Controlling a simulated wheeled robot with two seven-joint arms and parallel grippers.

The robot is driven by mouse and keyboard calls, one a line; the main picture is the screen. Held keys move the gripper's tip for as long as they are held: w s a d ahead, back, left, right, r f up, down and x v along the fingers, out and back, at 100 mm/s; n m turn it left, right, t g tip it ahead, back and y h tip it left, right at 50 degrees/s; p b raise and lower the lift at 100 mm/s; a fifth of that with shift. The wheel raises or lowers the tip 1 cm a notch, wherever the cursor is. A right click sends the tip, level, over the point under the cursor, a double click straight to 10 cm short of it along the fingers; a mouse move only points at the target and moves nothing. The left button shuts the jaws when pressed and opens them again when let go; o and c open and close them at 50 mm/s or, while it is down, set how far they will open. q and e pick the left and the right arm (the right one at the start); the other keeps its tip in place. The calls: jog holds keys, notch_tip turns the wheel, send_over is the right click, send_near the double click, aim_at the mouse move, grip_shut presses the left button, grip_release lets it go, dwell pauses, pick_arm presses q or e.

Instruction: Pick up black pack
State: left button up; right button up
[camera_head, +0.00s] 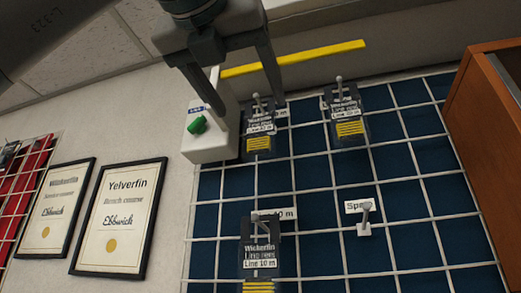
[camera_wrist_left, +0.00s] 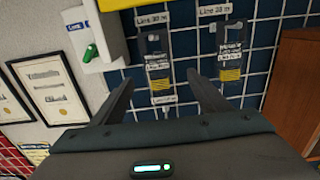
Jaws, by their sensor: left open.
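Three black packs with yellow bands and white printed text hang on hooks on a blue panel with a white grid. One is the upper left pack (camera_head: 258,130), which also shows in the left wrist view (camera_wrist_left: 157,68). The upper right pack (camera_head: 345,117) also shows in the left wrist view (camera_wrist_left: 231,68). The lower pack (camera_head: 260,257) is cut by the bottom edge of the head view. My left gripper (camera_head: 246,104) is open and empty in front of the panel. In the left wrist view, the upper left pack appears between its fingers, with no clear contact. My right gripper is not in view.
A white box (camera_head: 210,145) with a green knob stands left of the packs. A yellow bar (camera_head: 300,58) runs above them. An empty hook labelled "Spe..." (camera_head: 364,217) sits lower right. A brown wooden cabinet (camera_head: 485,125) borders the right. Framed certificates (camera_head: 120,217) hang at left.

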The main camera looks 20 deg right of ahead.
aim_at(259, 126)
pick_arm(q)
jog(key=p+x, duration=0.3)
jog(key=x, duration=0.5)
jog(key=shift+p, duration=0.3)
jog(key=shift+w+d, duration=0.15)
jog(key=shift+w, duration=0.05)
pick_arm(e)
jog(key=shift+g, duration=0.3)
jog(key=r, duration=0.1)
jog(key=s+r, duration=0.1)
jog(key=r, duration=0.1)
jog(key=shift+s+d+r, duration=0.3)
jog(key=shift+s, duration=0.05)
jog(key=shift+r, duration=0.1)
